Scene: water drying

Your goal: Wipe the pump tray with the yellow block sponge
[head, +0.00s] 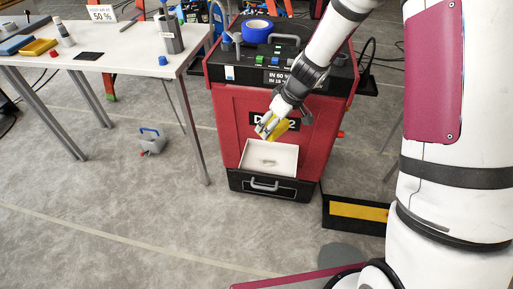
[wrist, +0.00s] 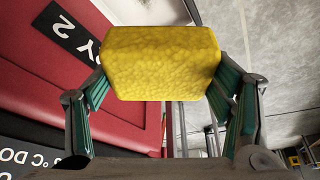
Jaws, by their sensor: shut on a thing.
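My gripper (head: 265,126) is shut on the yellow block sponge (wrist: 161,63), which sits between the fingers in the wrist view. In the head view the sponge (head: 280,128) shows partly behind the fingers. The white pump tray (head: 284,172) juts from the lower front of the red machine. A greyish patch lies on its floor. My gripper and the sponge are above the tray's back part, apart from its floor as far as I can tell.
The red machine (head: 229,128) stands behind the tray, with a blue tape roll (head: 257,31) on top. A white table (head: 124,52) with several items is at the left. A black and yellow box (head: 356,212) lies at the right.

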